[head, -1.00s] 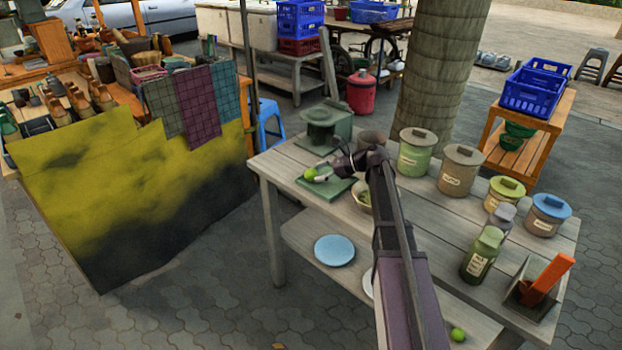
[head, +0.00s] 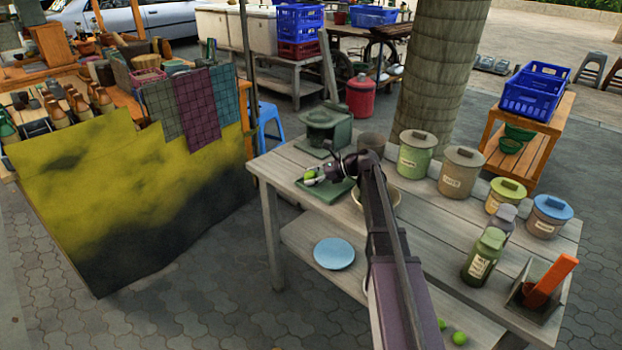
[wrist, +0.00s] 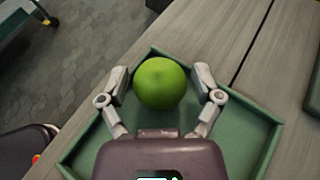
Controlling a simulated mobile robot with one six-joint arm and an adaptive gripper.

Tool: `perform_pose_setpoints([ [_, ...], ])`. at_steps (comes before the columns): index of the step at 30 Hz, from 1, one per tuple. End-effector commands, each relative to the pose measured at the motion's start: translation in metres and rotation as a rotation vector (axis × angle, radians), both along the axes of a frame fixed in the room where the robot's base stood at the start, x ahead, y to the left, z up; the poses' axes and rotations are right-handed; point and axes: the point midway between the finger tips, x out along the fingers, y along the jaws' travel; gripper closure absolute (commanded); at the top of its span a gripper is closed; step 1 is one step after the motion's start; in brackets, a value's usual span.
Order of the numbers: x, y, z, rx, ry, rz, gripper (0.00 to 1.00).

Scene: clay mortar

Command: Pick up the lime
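A round green lime (wrist: 162,84) sits over the shallow green square tray (wrist: 240,122). In the head view the lime (head: 310,175) and the tray (head: 322,193) are at the table's far left corner. My gripper (wrist: 160,78) is open, with one finger on each side of the lime. A thin gap shows between each finger and the lime, so they look apart. In the head view my gripper (head: 315,174) partly covers the lime. The lime's underside is hidden.
A dark green stove-like object (head: 325,128) stands just behind the tray. A pale bowl (head: 385,197) is partly hidden behind my arm. Lidded jars (head: 416,154) line the table's back right. Another lime (head: 459,338) lies low at the front, with part of one beside it.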

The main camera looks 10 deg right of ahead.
Motion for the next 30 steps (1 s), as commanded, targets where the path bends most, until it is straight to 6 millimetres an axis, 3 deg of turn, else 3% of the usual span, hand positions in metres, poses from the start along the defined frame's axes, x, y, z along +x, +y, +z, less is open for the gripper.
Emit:
perform_pose_setpoints([
  [1,0.000,0.000,0.000,0.000,0.000,0.000,0.51],
  [5,0.000,0.000,0.000,0.000,0.000,0.000,0.87],
  [20,0.000,0.001,0.004,-0.001,0.000,0.001,0.88],
  [30,0.000,0.001,0.026,0.000,-0.001,0.001,0.88],
])
